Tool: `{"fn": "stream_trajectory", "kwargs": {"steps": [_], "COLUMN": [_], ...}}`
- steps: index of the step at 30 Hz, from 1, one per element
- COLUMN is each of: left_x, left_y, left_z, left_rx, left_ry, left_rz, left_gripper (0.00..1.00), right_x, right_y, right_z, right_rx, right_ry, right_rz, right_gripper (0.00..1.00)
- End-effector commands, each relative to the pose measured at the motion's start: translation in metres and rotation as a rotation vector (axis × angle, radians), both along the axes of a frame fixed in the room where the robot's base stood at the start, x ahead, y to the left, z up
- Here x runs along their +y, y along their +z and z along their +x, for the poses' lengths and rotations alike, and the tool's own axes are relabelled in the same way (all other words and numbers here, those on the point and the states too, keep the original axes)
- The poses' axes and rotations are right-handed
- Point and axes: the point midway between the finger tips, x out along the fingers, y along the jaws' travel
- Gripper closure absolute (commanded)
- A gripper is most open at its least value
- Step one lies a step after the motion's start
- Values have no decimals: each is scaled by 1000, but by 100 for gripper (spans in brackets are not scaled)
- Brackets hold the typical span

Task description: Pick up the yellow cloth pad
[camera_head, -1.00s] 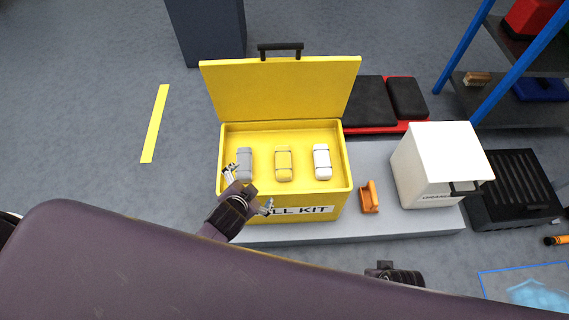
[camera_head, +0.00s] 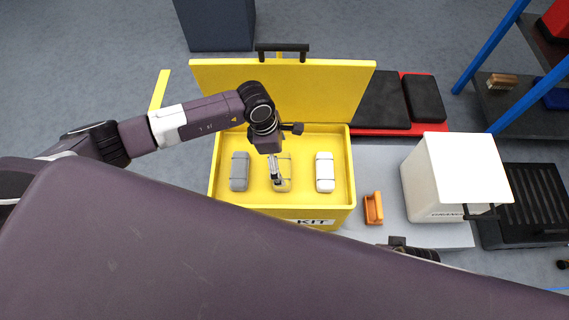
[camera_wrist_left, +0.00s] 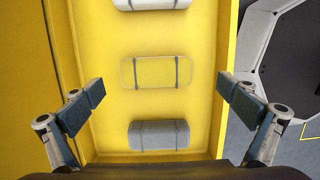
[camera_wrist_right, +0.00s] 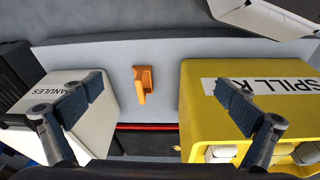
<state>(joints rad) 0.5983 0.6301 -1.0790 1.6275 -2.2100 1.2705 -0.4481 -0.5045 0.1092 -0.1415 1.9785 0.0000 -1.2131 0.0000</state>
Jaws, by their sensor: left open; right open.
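The yellow cloth pad (camera_wrist_left: 156,72) is a rolled pad with two dark straps. It lies in the open yellow spill kit box (camera_head: 345,205), between the grey pad (camera_head: 240,171) and the white pad (camera_head: 325,171). In the head view my left gripper (camera_head: 278,182) hangs over the yellow pad and partly hides it. In the left wrist view the open, empty left fingers (camera_wrist_left: 160,105) stand wide apart, with the yellow pad ahead between them. My right gripper (camera_wrist_right: 163,100) is open and empty; its wrist view shows the box at the right.
The raised yellow lid (camera_head: 225,85) stands behind the box. An orange scoop-like object (camera_head: 373,208) and a white granules box (camera_head: 455,170) sit to its right on the grey platform (camera_head: 380,165). A black crate (camera_head: 525,205) and a blue-legged shelf (camera_head: 490,62) are farther right.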

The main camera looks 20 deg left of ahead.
Motion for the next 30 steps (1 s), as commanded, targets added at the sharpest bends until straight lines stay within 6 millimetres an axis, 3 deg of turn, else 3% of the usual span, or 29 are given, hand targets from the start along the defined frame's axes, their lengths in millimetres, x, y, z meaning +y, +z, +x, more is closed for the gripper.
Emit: {"fn": "stream_trajectory", "kwargs": {"steps": [4, 19, 29, 30], "left_x": [16, 0, -1, -1], "left_y": [-12, -72, -77, -77], "left_z": [3, 5, 5, 5], "left_rx": [-6, -7, -8, -8], "left_ry": [-17, -16, -17, -16], "left_rz": [65, 59, 58, 58], "left_gripper": [0, 0, 0, 3], "right_x": [0, -1, -2, -2], "right_y": [7, 59, 67, 66], "right_z": [1, 1, -1, -1], "right_rx": [-5, -32, -33, -33], "right_ry": [-1, -4, -5, -5], "right_rz": [0, 2, 1, 1], "right_gripper": [0, 0, 0, 0]}}
